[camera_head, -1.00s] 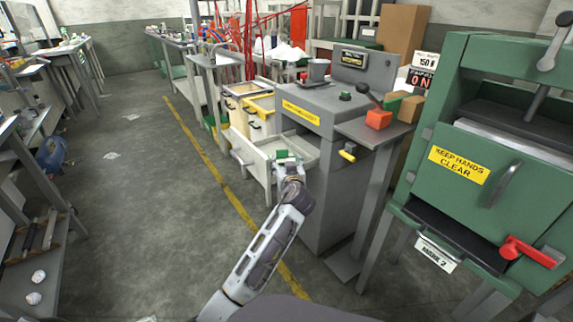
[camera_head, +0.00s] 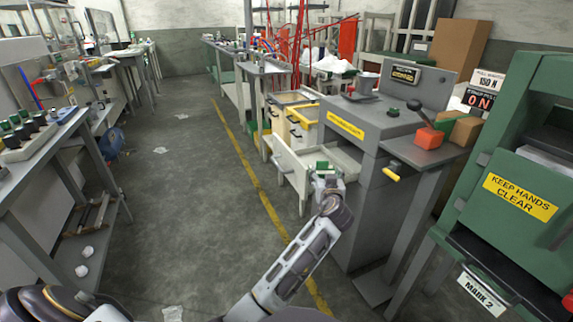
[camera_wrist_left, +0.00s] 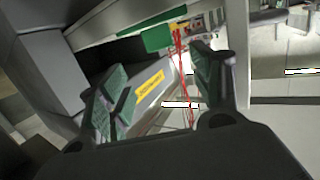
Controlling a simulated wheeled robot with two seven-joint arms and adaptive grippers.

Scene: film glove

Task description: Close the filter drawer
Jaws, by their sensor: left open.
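A pale open drawer (camera_head: 291,167) sticks out to the left from the grey machine (camera_head: 372,125) in the head view; I take it as the filter drawer. Its front has a handle. My left gripper (camera_head: 322,168) appears over or beside the drawer's near side; I cannot tell whether they touch. In the left wrist view the left gripper's (camera_wrist_left: 165,95) green-padded fingers are apart, with nothing held between them. A yellow label (camera_wrist_left: 149,84) shows beyond the gap. My right gripper is not in view.
A green press (camera_head: 525,185) with a warning label stands at the right. A bench (camera_head: 35,165) is at the left; the floor between is mostly clear.

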